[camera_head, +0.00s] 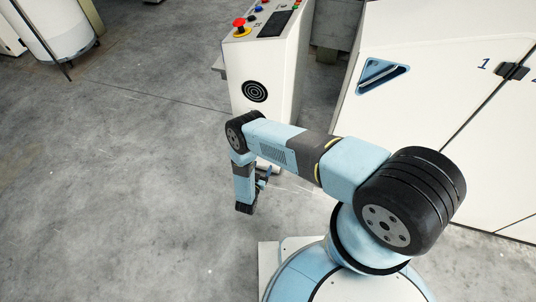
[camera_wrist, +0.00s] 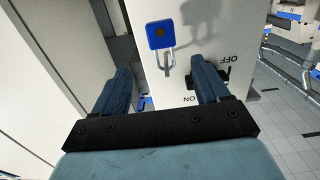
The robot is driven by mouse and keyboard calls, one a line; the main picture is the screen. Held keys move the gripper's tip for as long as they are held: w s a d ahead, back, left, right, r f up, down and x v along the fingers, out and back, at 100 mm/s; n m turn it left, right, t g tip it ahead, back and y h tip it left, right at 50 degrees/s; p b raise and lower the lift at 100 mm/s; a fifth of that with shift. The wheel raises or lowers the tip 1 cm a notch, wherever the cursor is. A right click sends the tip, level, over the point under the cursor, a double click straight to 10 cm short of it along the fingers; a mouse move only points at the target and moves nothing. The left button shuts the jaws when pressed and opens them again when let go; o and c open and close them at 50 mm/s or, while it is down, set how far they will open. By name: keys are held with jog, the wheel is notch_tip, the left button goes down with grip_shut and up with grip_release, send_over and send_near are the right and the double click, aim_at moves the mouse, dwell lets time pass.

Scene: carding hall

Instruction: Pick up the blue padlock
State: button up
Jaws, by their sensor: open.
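The blue padlock (camera_wrist: 161,35) shows in the wrist view against a white panel face, with its bare metal shackle toward the bottom of the picture. What the shackle hangs on is unclear. My gripper (camera_wrist: 163,72) is open, one finger on each side of the picture. The padlock lies beyond the fingertips, roughly in line with the gap between them, and the fingers do not hold it. In the head view the padlock cannot be made out, and my arm hides most of the area around the gripper.
A dark rotary switch (camera_wrist: 193,78) with ON and OFF marks sits on the panel near the right finger. In the head view a white control cabinet (camera_head: 268,70) carries a red emergency button (camera_head: 240,23). White machine doors (camera_head: 430,110) stand at right. Grey floor (camera_head: 110,190) is clear at left.

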jog(key=shift+a+f+x, duration=0.1)
jog(key=shift+f+x, duration=0.05)
jog(key=shift+x, duration=2.3)
jog(key=shift+a+f+x, duration=0.1)
jog(key=shift+x, duration=2.35)
jog(key=shift+w, duration=0.1)
jog(key=c, duration=1.1)
jog(key=shift+r, duration=0.1)
